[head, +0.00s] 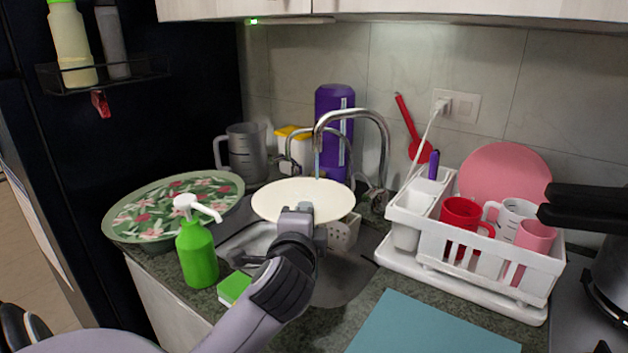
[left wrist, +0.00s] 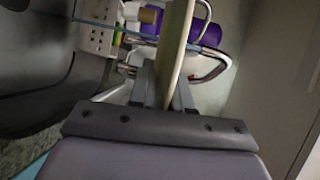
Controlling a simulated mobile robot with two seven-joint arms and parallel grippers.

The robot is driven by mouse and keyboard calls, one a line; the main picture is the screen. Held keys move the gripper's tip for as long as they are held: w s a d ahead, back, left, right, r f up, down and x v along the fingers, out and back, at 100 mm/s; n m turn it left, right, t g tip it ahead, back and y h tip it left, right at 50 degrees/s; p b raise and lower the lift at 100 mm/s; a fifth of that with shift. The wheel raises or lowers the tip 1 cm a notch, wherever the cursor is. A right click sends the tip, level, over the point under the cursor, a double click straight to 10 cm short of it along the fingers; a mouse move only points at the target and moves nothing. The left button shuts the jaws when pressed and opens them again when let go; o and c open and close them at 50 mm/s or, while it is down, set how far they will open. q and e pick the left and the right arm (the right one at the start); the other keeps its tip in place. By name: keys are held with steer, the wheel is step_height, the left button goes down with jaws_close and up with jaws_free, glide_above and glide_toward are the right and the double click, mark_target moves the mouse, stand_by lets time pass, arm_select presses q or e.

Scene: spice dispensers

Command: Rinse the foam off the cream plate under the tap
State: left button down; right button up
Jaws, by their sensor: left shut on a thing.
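The cream plate (head: 302,197) is held over the sink (head: 345,275), its pale upper face showing in the head view. I cannot make out any foam on it. My left gripper (head: 302,212) is shut on the plate's near rim. In the left wrist view the plate (left wrist: 177,50) is edge-on between the two fingers (left wrist: 165,95). The chrome tap (head: 352,115) arches above the plate. A thin bluish stream of water (head: 317,163) falls from its spout toward the plate's far part. My right gripper is not in view.
A green soap pump (head: 198,252) and sponge (head: 234,288) stand left of the sink, near a floral tray (head: 130,212). A white dish rack (head: 440,240) with cups and a pink plate (head: 505,175) is at right. A teal mat (head: 425,330) lies in front.

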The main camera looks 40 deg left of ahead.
arm_select(q)
steer(key=s+r+p, duration=0.1)
steer(key=s+d+r+p, duration=0.1)
steer(key=shift+s+d+r, duration=0.2)
steer(key=shift+s+r, duration=0.05)
steer(key=shift+r, duration=0.1)
steer(key=shift+s+d+r+p, duration=0.3)
steer(key=shift+s+r+p, duration=0.05)
steer(key=shift+s+p, duration=0.25)
